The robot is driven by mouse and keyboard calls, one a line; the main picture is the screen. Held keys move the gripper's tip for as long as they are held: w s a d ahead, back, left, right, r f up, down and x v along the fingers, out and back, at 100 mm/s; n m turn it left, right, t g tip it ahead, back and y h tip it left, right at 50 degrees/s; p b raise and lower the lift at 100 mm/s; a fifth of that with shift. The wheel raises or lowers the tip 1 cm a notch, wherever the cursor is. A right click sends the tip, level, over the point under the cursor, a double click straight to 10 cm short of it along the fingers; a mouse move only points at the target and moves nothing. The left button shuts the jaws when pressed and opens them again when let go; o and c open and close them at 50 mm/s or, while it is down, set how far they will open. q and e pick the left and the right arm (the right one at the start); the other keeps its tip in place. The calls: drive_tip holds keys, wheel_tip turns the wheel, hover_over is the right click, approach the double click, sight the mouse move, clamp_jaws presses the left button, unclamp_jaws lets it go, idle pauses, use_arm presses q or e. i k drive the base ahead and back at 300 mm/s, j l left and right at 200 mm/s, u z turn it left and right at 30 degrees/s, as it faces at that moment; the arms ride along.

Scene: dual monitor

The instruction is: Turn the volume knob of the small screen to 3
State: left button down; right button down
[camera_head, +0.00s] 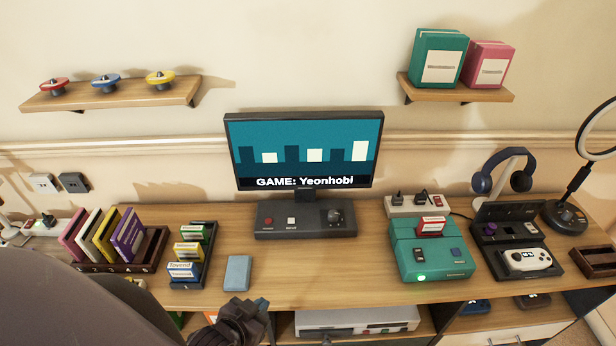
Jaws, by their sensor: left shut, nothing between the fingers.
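One screen (304,150) stands at the back of the desk and shows "GAME: Yeonhobi". Its dark base (310,229) carries a red button (268,221), a white button (291,220) and a dark round volume knob (335,216) at the right. The knob's setting is too small to read. My left gripper (262,304) is shut and empty at the desk's front edge, below and left of the knob and well apart from it. My right gripper is out of view.
A blue box (237,273) lies close to my left gripper. A cartridge rack (191,262) stands to the left. A green console (430,250) stands right of the screen base. The desk in front of the base is clear.

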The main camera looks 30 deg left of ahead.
sight(332, 214)
drive_tip(key=j+u, duration=0.15)
drive_tip(key=u, duration=0.25)
drive_tip(key=j+u, duration=0.1)
drive_tip(key=u, duration=0.25)
drive_tip(key=j+u, duration=0.15)
drive_tip(key=u, duration=0.25)
drive_tip(key=j+u, duration=0.1)
drive_tip(key=u, duration=0.25)
drive_tip(key=i, duration=0.05)
